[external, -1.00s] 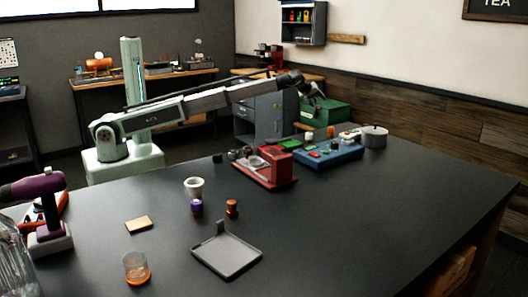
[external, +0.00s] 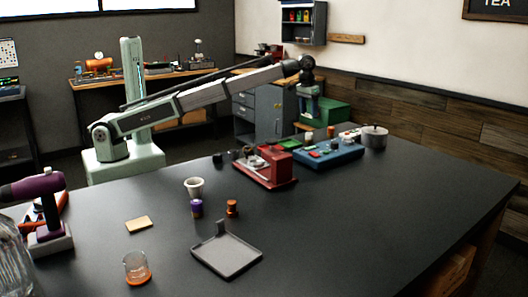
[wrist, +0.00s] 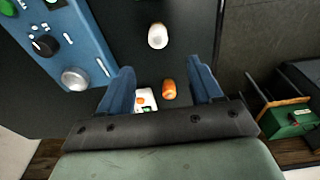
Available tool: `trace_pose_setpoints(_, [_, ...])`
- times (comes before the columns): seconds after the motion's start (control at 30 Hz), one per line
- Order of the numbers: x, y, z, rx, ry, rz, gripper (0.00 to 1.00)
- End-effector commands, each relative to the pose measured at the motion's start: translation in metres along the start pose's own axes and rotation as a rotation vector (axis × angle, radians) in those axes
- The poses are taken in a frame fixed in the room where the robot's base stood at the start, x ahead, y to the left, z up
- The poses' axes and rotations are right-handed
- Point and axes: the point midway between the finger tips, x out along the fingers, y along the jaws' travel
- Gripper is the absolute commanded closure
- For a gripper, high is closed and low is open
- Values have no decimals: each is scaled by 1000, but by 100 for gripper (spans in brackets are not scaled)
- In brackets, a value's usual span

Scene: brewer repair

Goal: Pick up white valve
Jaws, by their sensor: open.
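A small white rounded piece (wrist: 158,36), which looks like the white valve, lies on the dark table in the wrist view, beyond my fingertips. In the external view a small white piece (external: 309,136) sits at the table's far edge, below my gripper (external: 310,119). My gripper (wrist: 162,76) is open and points down, with nothing between its blue fingers. It is above the table and apart from the white piece. An orange cylinder (wrist: 168,90) shows between the fingers, nearer the palm.
A blue control box (external: 333,154) with knobs stands close beside the white piece. A red machine (external: 268,168) is left of it and a grey pot (external: 374,136) right. A white piece with red spots (wrist: 146,99) lies near the left finger. The front right table is clear.

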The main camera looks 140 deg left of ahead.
Motion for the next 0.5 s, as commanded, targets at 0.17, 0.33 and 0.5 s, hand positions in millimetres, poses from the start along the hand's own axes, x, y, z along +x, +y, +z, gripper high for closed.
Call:
trace_pose_setpoints(0.17, [32, -1, 1, -2, -1, -1, 35])
trace_pose_setpoints(0.33, [57, 0, 1, -2, 0, -1, 35])
trace_pose_setpoints(0.5, [66, 0, 1, -3, 0, -1, 35])
